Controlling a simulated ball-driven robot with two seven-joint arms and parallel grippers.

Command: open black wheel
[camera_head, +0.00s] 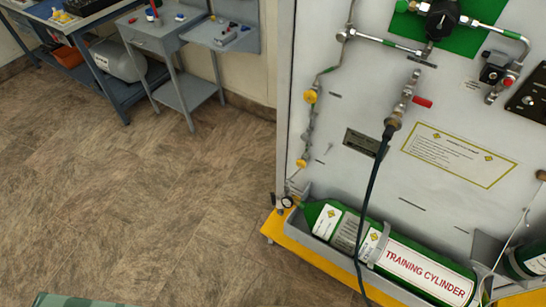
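A round black part (440,18), which may be the black wheel, sits on a green plate (484,44) at the top of the grey trainer panel, cut by the upper picture edge. Pipes join it at both sides. A second dark part, a square black block (491,74), is on the pipework at its lower right. I cannot tell for sure which part is the black wheel, or whether it is open. Neither of my grippers is in view.
A green training cylinder (413,262) lies in a tray with a yellow base (318,262). A black hose (370,195) hangs from a red-handled valve (407,98). Grey (152,33) and blue workbenches stand at the upper left. The brown floor (130,180) is largely clear.

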